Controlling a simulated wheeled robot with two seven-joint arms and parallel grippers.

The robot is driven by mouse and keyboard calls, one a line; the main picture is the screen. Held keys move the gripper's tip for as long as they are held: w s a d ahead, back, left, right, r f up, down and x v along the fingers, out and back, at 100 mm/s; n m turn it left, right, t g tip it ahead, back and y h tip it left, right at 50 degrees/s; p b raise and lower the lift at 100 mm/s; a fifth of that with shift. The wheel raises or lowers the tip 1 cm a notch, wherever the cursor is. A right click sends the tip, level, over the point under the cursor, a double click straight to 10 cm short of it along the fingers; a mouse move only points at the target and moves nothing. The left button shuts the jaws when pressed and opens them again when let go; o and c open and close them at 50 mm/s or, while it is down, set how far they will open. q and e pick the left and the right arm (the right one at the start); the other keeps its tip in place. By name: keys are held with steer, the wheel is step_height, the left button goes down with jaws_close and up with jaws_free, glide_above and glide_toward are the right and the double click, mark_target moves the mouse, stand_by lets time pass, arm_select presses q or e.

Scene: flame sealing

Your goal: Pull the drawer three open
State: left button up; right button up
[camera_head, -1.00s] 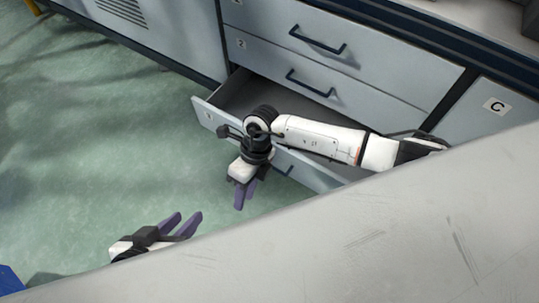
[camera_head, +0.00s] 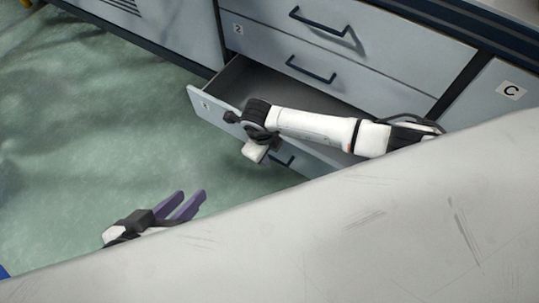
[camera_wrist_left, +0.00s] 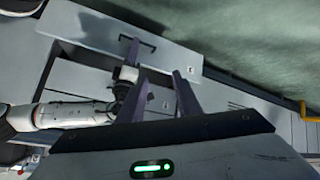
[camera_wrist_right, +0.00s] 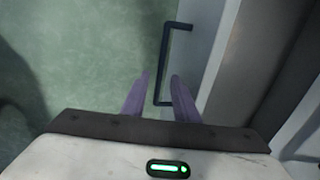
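Drawer three (camera_head: 207,107) stands pulled out below drawer two in the head view, with its inside showing. Part of its dark bar handle (camera_head: 284,159) shows beside my right wrist. In the right wrist view the handle (camera_wrist_right: 165,62) runs lengthwise, and its lower end lies between the two fingers in the picture. My right gripper (camera_wrist_right: 160,75) is open; I cannot tell whether it touches the handle. Its fingers are hidden in the head view. My left gripper (camera_head: 192,199) is open and empty over the floor, apart from the drawer. It also shows in the left wrist view (camera_wrist_left: 162,76).
Shut drawer two (camera_head: 290,60) is above the open drawer. A cabinet marked C (camera_head: 511,90) stands to the right. A pale worktop (camera_head: 350,230) fills the lower foreground. The green floor (camera_head: 100,130) left of the drawer is clear.

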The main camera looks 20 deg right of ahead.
steer(key=shift+w+f, duration=0.1)
steer(key=shift+f, duration=0.4)
jaws_close()
arm_select(q)
steer(key=shift+d+r, duration=0.1)
steer(key=shift+r, duration=0.3)
steer(key=shift+f, duration=0.1)
stand_by(0.4)
steer(key=shift+s+a+f+p, duration=0.15)
steer(key=shift+a+f+p, duration=0.2)
steer(key=shift+f+p, duration=0.25)
arm_select(e)
steer(key=shift+s+a, duration=1.4)
steer(key=shift+a, duration=0.25)
